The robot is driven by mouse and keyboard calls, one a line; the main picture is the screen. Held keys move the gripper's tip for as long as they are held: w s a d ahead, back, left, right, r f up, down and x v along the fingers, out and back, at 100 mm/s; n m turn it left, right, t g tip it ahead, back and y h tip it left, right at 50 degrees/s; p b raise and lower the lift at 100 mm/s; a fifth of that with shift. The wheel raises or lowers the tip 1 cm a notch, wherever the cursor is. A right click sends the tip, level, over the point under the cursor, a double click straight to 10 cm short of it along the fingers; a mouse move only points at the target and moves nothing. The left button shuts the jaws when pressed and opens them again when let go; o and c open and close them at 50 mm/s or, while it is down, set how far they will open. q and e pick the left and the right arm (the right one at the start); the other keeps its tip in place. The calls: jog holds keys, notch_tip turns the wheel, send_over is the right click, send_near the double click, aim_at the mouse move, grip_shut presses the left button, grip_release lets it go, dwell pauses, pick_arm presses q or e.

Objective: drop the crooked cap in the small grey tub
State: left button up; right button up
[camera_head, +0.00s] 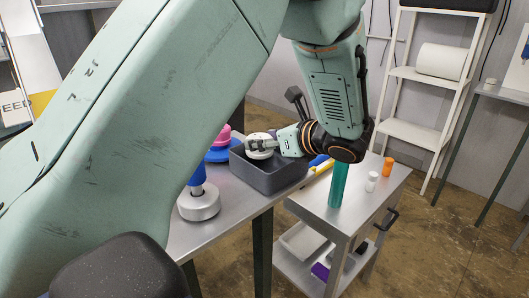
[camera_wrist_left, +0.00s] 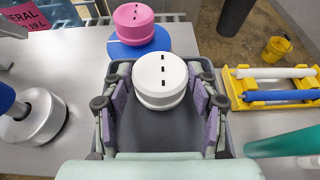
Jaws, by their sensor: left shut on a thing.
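My left gripper (camera_head: 270,146) is shut on a white round cap (camera_head: 260,153), holding it over the small grey tub (camera_head: 268,178). In the left wrist view, the cap (camera_wrist_left: 160,92) sits between the two fingers of the gripper (camera_wrist_left: 161,105), with dark slots across its top. The tub's grey floor (camera_wrist_left: 165,135) shows below and around the cap. I cannot tell the exact gap between cap and tub floor. My right gripper is not in view.
A pink cap (camera_wrist_left: 133,24) rests on a blue disc (camera_wrist_left: 140,50) just behind the tub. A silver round piece (camera_head: 198,203) stands left of it. A yellow rack (camera_wrist_left: 240,85) lies to the right. A green cylinder (camera_head: 338,186) stands on the side cart (camera_head: 360,211).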

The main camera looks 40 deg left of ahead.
aim_at(269, 151)
pick_arm(q)
jog(key=shift+f, duration=1.6)
jog(key=o, duration=0.8)
jog(key=shift+c, duration=0.2)
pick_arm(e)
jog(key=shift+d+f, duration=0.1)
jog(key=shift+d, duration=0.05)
pick_arm(q)
jog(key=shift+r, duration=0.1)
